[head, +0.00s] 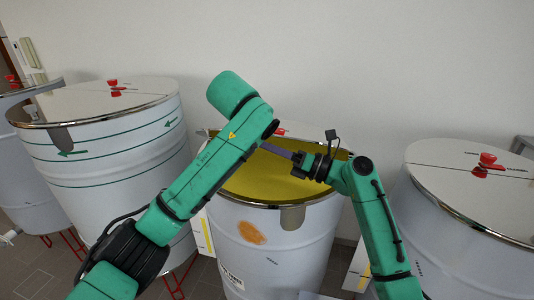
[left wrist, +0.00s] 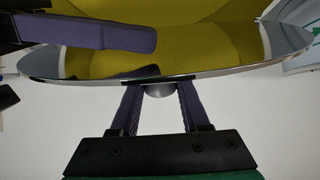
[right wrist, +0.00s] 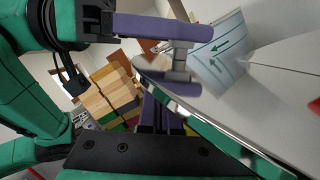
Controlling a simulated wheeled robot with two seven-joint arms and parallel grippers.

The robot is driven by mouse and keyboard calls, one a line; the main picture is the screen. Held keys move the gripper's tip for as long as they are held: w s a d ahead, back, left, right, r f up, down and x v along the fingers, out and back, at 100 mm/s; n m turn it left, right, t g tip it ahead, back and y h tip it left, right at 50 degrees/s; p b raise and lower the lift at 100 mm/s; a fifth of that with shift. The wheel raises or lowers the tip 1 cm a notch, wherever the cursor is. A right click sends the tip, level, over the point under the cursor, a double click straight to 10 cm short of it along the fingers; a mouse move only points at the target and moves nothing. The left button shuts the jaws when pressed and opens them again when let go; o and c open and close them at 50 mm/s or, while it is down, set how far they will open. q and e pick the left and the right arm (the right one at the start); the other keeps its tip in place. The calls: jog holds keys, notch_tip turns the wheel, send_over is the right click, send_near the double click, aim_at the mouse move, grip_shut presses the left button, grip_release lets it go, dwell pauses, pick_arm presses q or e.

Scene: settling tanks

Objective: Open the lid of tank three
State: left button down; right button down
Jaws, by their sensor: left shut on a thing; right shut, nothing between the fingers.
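The middle tank (head: 262,240) is a white drum with an orange stain, and its round top shows yellow (head: 265,185). Its number is not readable. In the left wrist view my left gripper (left wrist: 158,95) is shut on a small grey rounded piece at a shiny metal rim (left wrist: 240,72). In the head view it is hidden behind my left arm. In the right wrist view the left gripper's purple finger shows beside a grey tab. My right gripper (head: 276,150) is shut and empty over the yellow top. Its fingers show in the right wrist view (right wrist: 160,112).
A tank with green arrows (head: 110,150) stands at left, its mirror-like lid (head: 75,100) bearing a red knob (head: 113,84). Another lidded tank (head: 450,240) stands close at right, with a red knob (head: 487,162). A pale wall is behind.

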pick_arm(q)
jog(key=shift+f, duration=0.1)
jog(key=shift+d, duration=0.1)
pick_arm(e)
jog(key=shift+w+d+r, duration=0.15)
jog(key=shift+w+r, duration=0.25)
jog(key=shift+r, duration=0.25)
pick_arm(q)
jog(key=shift+f, duration=0.1)
pick_arm(e)
jog(key=shift+w+d+r, duration=0.1)
pick_arm(q)
jog(key=shift+c, duration=2)
grip_release()
jog(key=shift+w, duration=0.25)
pick_arm(e)
jog(key=shift+w, duration=0.15)
jog(key=shift+f, duration=0.2)
